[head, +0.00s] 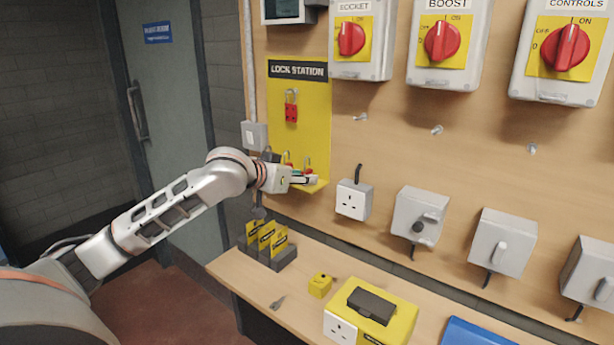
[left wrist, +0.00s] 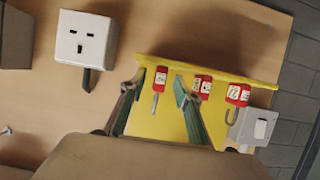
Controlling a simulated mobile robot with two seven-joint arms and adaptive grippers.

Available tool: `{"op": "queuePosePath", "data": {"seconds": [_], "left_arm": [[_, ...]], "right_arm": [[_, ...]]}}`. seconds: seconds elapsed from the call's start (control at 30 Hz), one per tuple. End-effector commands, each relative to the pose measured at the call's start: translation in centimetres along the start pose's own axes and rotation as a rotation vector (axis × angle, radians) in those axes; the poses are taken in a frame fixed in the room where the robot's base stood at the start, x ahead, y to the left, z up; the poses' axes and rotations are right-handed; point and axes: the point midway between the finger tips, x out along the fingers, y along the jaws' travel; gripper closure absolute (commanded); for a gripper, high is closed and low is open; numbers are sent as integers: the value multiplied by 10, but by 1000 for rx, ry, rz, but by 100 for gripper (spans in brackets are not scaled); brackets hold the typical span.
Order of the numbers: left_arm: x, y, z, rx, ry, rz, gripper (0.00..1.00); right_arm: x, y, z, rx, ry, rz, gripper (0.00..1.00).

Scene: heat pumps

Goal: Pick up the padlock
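Several red padlocks with white labels stand on the yellow lock station's shelf (left wrist: 250,76). In the left wrist view, one padlock (left wrist: 161,77) shows between my left gripper's (left wrist: 158,84) parted fingertips; whether they touch it cannot be told. A second padlock (left wrist: 203,85) is just right of the fingers and a third (left wrist: 237,95) is farther right, its shackle showing. In the head view my left gripper (head: 304,180) is at the shelf, partly hiding the padlocks (head: 307,166). My right gripper is not in view.
A red lockout hasp (head: 291,108) hangs on the lock station board above. A white socket (head: 354,199) is on the wall close to the right of the shelf. Below, a bench holds yellow-and-black holders (head: 267,243), a small yellow block (head: 320,286) and a yellow tester box (head: 400,325).

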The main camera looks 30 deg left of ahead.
Motion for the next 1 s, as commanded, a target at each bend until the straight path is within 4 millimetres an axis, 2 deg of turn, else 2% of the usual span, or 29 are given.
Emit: {"op": "queuePosePath", "data": {"seconds": [0.1, 0.33, 0.37, 0.47, 0.83, 1.0], "left_arm": [[9, 0, 0, 0, 0, 0, 68], [10, 0, 0, 2, 0, -1, 68], [10, 0, 0, 2, 0, -1, 73], [10, 0, 0, 2, 0, -1, 99], [10, 0, 0, 2, 0, -1, 100], [7, 0, -8, 1, 2, 0, 100]], "right_arm": [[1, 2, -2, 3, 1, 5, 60], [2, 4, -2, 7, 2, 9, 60], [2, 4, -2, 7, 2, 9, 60], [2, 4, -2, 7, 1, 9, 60], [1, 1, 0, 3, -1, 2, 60], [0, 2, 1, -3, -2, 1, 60]]}}
